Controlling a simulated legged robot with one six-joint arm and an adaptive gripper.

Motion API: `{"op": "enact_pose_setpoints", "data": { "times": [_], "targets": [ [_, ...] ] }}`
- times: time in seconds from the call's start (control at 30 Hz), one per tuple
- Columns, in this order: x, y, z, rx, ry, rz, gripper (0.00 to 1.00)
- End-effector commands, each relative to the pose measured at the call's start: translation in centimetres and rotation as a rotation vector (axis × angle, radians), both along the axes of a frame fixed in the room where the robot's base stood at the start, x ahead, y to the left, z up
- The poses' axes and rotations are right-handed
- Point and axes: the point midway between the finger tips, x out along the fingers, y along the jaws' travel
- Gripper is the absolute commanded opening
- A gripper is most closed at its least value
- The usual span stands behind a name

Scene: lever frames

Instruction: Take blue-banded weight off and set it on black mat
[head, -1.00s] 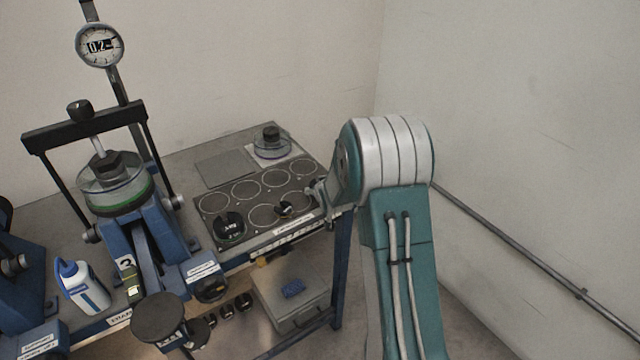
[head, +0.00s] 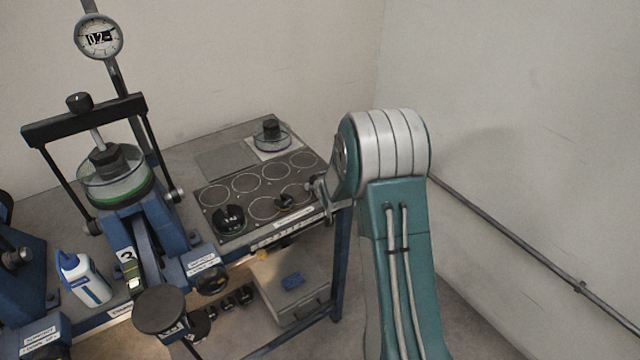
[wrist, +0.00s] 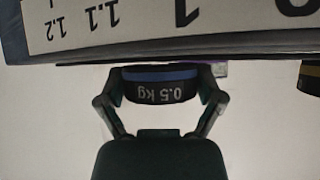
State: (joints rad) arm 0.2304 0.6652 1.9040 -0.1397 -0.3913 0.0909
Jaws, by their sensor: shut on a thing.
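The blue-banded weight (wrist: 160,88), black and marked 0.5 kg, is between the fingers of my gripper (wrist: 160,98) in the wrist view, where its lettering appears upside down. The gripper is shut on it. The weight is close against a pale numbered strip (wrist: 140,22); I cannot tell whether they touch. The black mat (head: 237,190), printed with several pale circles, lies on the bench in the head view. A black weight (head: 228,218) stands at its front left, and a small dark object (head: 285,202) shows near its front edge.
A yellow-banded weight (wrist: 311,76) is at the right edge of the wrist view. A clear dish (head: 271,137) with a black top stands behind the mat. A blue lever frame (head: 165,220) and a squeeze bottle (head: 82,277) are at left. Several mat circles are bare.

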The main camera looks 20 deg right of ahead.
Motion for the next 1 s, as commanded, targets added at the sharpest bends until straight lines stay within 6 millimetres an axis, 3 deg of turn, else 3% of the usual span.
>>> {"op": "enact_pose_setpoints", "data": {
  "times": [0.33, 0.37, 0.4, 0.83, 1.0],
  "targets": [
    [0.1, 0.0, 0.0, -0.001, -0.004, 0.000, 0.25],
    [0.1, 0.0, 0.0, -0.001, -0.004, 0.000, 0.90],
    [0.1, 0.0, 0.0, -0.001, -0.004, 0.000, 1.00],
    [-0.2, 0.0, -0.2, 0.000, 0.002, 0.000, 1.00],
    [-1.6, 0.3, 1.0, 0.000, -0.001, 0.000, 1.00]
  ]
}}
